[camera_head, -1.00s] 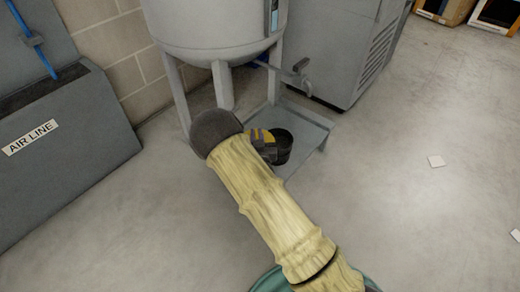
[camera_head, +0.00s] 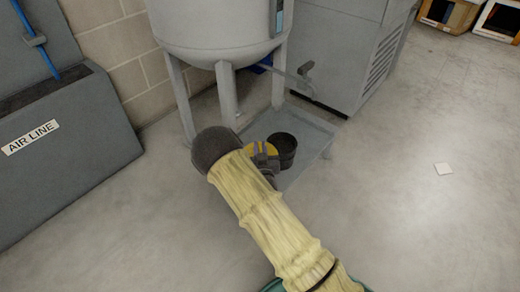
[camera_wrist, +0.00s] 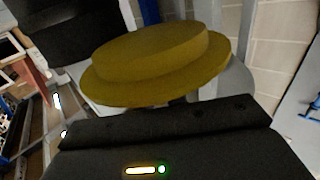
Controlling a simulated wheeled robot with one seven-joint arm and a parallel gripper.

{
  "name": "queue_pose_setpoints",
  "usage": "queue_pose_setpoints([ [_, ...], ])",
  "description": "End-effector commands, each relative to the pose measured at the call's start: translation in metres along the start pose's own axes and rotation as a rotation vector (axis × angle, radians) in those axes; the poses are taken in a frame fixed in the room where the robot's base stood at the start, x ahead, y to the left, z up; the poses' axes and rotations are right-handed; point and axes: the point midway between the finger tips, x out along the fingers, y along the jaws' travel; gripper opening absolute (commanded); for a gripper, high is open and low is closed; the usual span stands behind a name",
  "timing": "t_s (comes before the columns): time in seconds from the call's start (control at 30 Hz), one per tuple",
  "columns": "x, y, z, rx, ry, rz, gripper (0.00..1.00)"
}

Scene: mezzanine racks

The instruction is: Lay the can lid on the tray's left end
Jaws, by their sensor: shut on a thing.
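The can lid is a round yellow stepped disc. It shows large in the wrist view (camera_wrist: 150,65) and as a small yellow patch in the head view (camera_head: 262,148). My gripper (camera_head: 267,163) is shut on it; the fingertips are mostly hidden behind the lid and my wrist. The grey tray (camera_head: 313,150) lies on the floor under the tank. An open black can (camera_head: 286,155) stands on it, just right of the lid in the head view. My arm covers part of the tray's near left side. The gap between lid and tray cannot be judged.
A grey tank (camera_head: 215,30) on legs stands over the tray's back, with a tap (camera_head: 304,72) reaching above it. A grey cabinet (camera_head: 335,50) is behind. A sloped grey box marked AIR LINE (camera_head: 60,150) stands left.

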Motion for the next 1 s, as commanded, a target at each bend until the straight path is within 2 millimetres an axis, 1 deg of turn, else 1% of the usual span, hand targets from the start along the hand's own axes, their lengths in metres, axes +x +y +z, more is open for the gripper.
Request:
queue_pose_setpoints([
  [0.13,0.0,0.0,0.004,0.0,0.0,0.0,0.0],
  [0.17,0.0,0.0,0.004,0.001,-0.001,0.0,0.16],
  [0.2,0.0,0.0,0.003,0.001,0.0,0.0,0.24],
  [0.27,0.0,0.0,0.003,0.0,-0.001,0.0,0.36],
  [0.53,0.0,0.0,0.003,0.0,-0.001,0.0,0.36],
  [0.67,-0.001,0.0,-0.002,0.0,-0.001,0.0,0.36],
  [0.83,-0.023,0.001,-0.003,-0.001,-0.005,0.001,0.36],
  [1.0,-0.056,0.0,-0.004,-0.002,-0.007,0.0,0.36],
])
